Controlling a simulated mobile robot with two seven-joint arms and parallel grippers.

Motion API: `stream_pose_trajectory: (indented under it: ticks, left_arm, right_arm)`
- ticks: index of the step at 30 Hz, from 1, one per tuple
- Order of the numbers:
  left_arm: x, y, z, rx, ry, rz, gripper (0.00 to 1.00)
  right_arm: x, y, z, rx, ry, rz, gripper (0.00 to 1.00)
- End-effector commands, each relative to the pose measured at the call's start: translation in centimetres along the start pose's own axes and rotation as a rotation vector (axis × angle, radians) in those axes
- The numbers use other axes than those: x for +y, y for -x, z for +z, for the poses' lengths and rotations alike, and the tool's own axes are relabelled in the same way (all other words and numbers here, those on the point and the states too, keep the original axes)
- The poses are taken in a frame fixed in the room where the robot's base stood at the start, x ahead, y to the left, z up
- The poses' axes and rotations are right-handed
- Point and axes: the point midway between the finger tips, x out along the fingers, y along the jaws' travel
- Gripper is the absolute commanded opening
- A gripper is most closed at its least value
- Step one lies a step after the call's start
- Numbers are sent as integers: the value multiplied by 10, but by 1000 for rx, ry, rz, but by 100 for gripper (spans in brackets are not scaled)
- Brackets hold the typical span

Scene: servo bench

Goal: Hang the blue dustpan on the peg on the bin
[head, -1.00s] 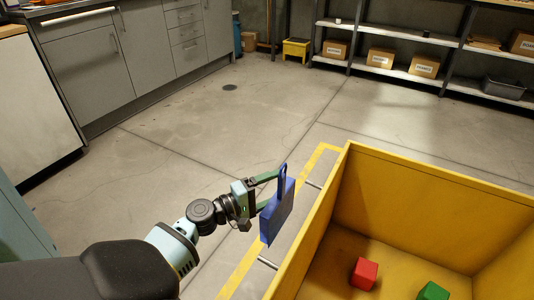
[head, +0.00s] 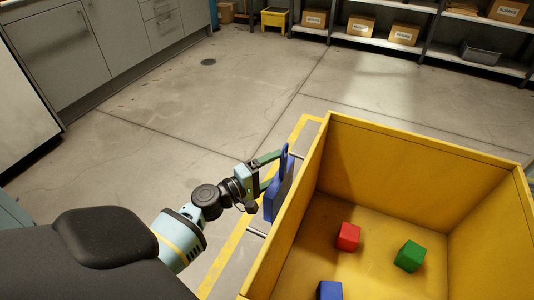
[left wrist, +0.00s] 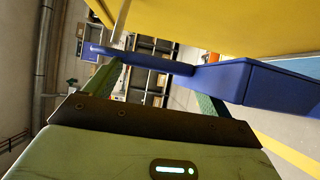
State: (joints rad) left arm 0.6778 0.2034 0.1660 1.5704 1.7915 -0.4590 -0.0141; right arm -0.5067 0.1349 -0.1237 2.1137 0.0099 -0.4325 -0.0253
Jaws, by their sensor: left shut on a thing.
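The blue dustpan (head: 278,195) hangs upright, handle up, just outside the left wall of the yellow bin (head: 395,128). My left gripper (head: 274,170) is shut on it, near where handle and pan meet. A thin metal peg (head: 298,156) sticks out of the bin wall beside the handle; a second peg (head: 256,233) is nearer to me. In the left wrist view the dustpan (left wrist: 275,85) lies across the fingers, and a peg (left wrist: 121,22) runs close to the handle's end. I cannot tell whether it passes through the handle's hole. My right gripper is out of view.
Inside the bin lie a red cube (head: 348,236), a green cube (head: 410,256) and a blue cube (head: 329,290). A yellow floor line (head: 225,262) runs along the bin's left side. The floor to the left is clear up to the grey cabinets (head: 70,50).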

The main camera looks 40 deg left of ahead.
Motion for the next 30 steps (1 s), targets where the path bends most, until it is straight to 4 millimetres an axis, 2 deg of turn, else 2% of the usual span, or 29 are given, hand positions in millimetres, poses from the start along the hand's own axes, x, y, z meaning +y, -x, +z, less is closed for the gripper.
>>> stream_pose_trajectory:
  ticks: [14, 30]
  left_arm:
    - [-1, -13, 21, -1, 1, 2, 46]
    - [-11, -19, 31, -1, -1, 1, 46]
  right_arm:
    - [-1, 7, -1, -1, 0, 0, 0]
    - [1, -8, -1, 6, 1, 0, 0]
